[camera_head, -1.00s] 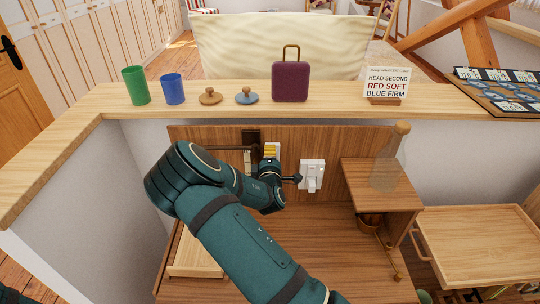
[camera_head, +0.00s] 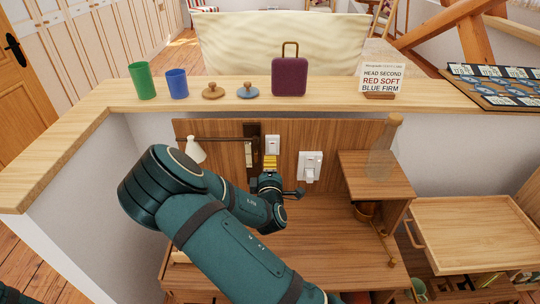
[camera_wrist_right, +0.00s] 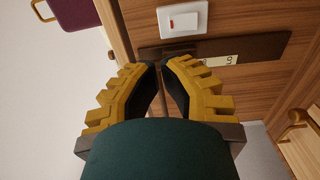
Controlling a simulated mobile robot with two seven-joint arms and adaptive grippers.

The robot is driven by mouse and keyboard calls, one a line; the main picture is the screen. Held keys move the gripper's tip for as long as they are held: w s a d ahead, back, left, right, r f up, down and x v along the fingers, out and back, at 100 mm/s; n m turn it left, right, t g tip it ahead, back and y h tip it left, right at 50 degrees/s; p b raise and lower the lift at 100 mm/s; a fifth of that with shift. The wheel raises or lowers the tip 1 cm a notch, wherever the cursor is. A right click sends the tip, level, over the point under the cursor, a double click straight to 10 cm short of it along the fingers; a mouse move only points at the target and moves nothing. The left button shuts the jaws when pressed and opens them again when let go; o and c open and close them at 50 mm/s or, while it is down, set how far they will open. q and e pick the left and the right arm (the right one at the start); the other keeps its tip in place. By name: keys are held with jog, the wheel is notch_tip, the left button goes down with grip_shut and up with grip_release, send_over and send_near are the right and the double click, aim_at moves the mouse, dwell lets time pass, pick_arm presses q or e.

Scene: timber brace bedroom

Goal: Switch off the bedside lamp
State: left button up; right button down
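The bedside lamp has a small white shade (camera_head: 195,149) on a thin dark arm, fixed to a dark wall plate (camera_head: 251,146). I cannot tell whether it is lit. A white switch (camera_head: 272,144) with a rocker is just right of the plate; the right wrist view shows it with a red mark (camera_wrist_right: 184,21). My right gripper (camera_head: 270,163), with yellow fingers, is just below that switch, apart from it. In the right wrist view its fingertips (camera_wrist_right: 160,66) meet, with nothing visibly held. My left gripper is out of view.
A second white switch (camera_head: 310,167) is farther right on the wood panel. A glass bottle (camera_head: 382,150) stands on the small shelf (camera_head: 362,178).

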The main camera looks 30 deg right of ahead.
jog(key=shift+v, duration=1.15)
jog(key=shift+r, duration=0.15)
jog(key=s+a+f+m+g+y, duration=0.2)
jog(key=s+f+m+g, duration=0.25)
jog(key=f, duration=0.45)
jog(key=s+a+f+m+g+y, duration=0.25)
jog(key=s+f, duration=0.25)
jog(key=f, duration=0.5)
jog(key=s+a+f+m+g+y, duration=0.1)
jog(key=a, duration=0.1)
jog(key=s+a+f+m+g+y, duration=0.1)
jog(key=s+a, duration=0.1)
jog(key=a, duration=0.1)
jog(key=s+a+f+m+g+y, duration=0.1)
jog(key=s+a+f, duration=0.1)
jog(key=shift+s+a+g+y, duration=0.15)
jog(key=shift+s+g+y, duration=0.05)
jog(key=shift+g+y, duration=0.1)
jog(key=s+a+r+m+g+y, duration=0.3)
jog(key=s+a+y, duration=0.2)
jog(key=a, duration=0.6)
jog(key=shift+s+a, duration=0.35)
jog(key=shift+s, duration=0.15)
